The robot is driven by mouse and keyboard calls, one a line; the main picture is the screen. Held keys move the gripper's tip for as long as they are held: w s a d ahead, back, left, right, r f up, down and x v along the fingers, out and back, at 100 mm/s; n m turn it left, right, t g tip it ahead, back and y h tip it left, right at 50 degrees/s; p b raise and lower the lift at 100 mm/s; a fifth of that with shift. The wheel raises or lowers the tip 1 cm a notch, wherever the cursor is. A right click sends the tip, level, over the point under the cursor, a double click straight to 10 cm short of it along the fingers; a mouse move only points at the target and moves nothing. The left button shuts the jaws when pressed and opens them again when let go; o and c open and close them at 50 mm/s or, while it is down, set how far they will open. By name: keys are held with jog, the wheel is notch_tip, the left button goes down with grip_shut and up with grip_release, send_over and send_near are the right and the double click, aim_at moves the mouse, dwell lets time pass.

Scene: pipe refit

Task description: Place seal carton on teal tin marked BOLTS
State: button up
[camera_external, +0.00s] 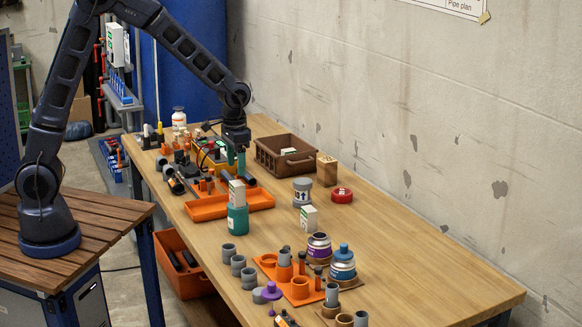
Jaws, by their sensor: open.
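A teal tin (237,221) stands on the workbench left of centre; I cannot read its marking. A white and green carton (237,193) stands upright on top of it. A similar white and green carton (309,217) stands on the bare bench to the right. The print is too small to tell which is the seal carton. My gripper (236,166) points down with its teal fingers open, just above the carton on the tin in the picture. It looks empty and apart from that carton.
An orange tray (206,209) lies behind the tin, with tools and clutter beyond. A brown crate (270,160), a grey jar (302,192) and a red tin (342,195) stand to the right. An orange rack (268,267) with pipe pieces is in front. The right bench end is clear.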

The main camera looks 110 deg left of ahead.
jog(key=shift+r, duration=0.95)
jog(key=s+d+r+m+t, duration=0.1)
jog(key=s+d+r+m, duration=0.1)
jog(key=d+r, duration=0.7)
jog(key=s+d+r+m+t, duration=0.15)
jog(key=d+r, duration=0.45)
jog(key=d, duration=0.6)
jog(key=s+d+r+m+t, duration=0.1)
jog(key=s+d+r+m, duration=0.1)
jog(key=s+d, duration=0.6)
jog(key=s+d+r+m+t, duration=0.1)
jog(key=s+d+r+m, duration=0.1)
jog(key=s+d, duration=0.7)
jog(key=shift+s+d+r+m, duration=0.15)
jog(key=shift+d+m, duration=0.05)
jog(key=shift+m, duration=0.55)
